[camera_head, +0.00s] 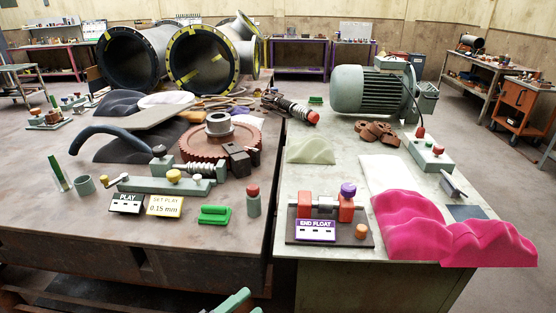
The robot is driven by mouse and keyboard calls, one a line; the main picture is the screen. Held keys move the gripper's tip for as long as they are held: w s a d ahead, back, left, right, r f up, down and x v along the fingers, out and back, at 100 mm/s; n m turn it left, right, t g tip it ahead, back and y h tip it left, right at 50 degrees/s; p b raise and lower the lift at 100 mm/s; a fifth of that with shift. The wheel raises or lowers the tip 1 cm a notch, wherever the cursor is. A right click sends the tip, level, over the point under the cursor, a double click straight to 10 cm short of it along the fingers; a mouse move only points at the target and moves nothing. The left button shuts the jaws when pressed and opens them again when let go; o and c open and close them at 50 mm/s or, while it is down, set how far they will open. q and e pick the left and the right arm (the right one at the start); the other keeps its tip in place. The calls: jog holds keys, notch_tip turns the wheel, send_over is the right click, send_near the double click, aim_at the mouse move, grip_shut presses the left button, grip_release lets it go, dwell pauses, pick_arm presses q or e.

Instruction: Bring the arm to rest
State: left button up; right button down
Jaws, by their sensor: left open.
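My left gripper (244,302) shows only in part at the bottom edge, left of centre. Its pale green fingers are apart and nothing shows between them. It is in front of the benches and lower in the picture than their front edges, apart from everything on them. The rest of the left arm is outside the picture. My right gripper is not in view.
A brown bench (60,215) bears flanged pipes (130,60), a red-brown gear (205,148), a green block (214,215) and a red-capped cylinder (253,203). A grey bench (300,180) bears a motor (362,92), an END FLOAT fixture (318,207) and pink cloth (410,220).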

pick_arm(q)
jog(key=s+a+f+n+g+y, duration=0.1)
jog(key=s+a+f+n+y, duration=0.3)
jog(key=s+f+n, duration=0.2)
jog(key=s+a+f+n+g+y+p, duration=0.1)
jog(key=s+a+f+n+y, duration=0.4)
jog(key=s+n, duration=0.5)
jog(key=s+a+f+n+g+y, duration=0.2)
jog(key=s+a+f+n+y, duration=0.2)
jog(key=s+f+n, duration=0.4)
jog(key=shift+s+a+f+n+y+p, duration=0.25)
jog(key=shift+f+n+y+p, duration=0.1)
jog(key=shift+f+n+y, duration=0.25)
jog(key=shift+w, duration=0.1)
grip_shut()
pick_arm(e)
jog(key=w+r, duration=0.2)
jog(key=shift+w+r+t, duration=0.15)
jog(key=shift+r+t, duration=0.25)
